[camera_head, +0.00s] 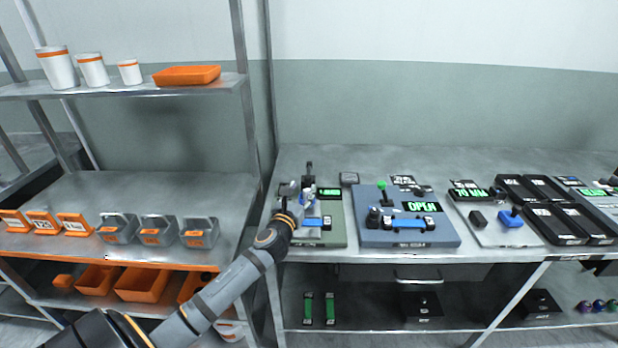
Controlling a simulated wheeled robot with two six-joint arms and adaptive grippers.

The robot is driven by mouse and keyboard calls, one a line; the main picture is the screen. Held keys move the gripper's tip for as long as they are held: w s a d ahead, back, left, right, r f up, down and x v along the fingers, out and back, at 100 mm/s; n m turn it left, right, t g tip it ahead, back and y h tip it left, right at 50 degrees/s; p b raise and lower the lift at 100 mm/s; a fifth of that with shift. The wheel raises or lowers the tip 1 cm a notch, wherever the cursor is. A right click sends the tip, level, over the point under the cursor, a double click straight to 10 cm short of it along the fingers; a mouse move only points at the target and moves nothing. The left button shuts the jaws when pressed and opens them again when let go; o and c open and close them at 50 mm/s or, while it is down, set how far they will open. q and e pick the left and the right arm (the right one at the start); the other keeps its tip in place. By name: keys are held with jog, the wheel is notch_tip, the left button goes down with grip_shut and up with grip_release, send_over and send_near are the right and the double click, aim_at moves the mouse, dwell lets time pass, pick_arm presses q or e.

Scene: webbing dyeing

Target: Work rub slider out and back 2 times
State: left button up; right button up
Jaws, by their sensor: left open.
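My left gripper (298,196) reaches in from the lower left and is open. It hangs over the left part of a grey-green panel (331,236) on the bench. A blue and white piece (317,222) on that panel shows close beside the gripper and may be the rub slider; its label cannot be read. The gripper partly hides it, and I cannot tell whether the fingers touch it. A dark upright part (309,172) and a lit green display (329,192) stand at the panel's back. My right gripper is not in view.
A blue panel (380,238) with a green-topped lever and an "OPEN" display stands just right. Further right are a pale panel (480,233) with a blue knob and black trays (553,228). A rack with grey bins (158,229) stands left. The bench behind the panels is mostly clear.

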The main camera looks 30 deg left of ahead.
aim_at(306, 178)
pick_arm(q)
jog(key=x, duration=0.7)
jog(key=shift+a+f, duration=0.1)
jog(key=shift+a, duration=0.2)
jog(key=shift+w+a, duration=0.15)
jog(key=shift+w, duration=0.4)
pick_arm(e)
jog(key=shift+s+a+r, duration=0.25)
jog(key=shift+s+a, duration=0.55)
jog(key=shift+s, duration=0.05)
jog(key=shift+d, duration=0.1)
pick_arm(q)
grip_shut()
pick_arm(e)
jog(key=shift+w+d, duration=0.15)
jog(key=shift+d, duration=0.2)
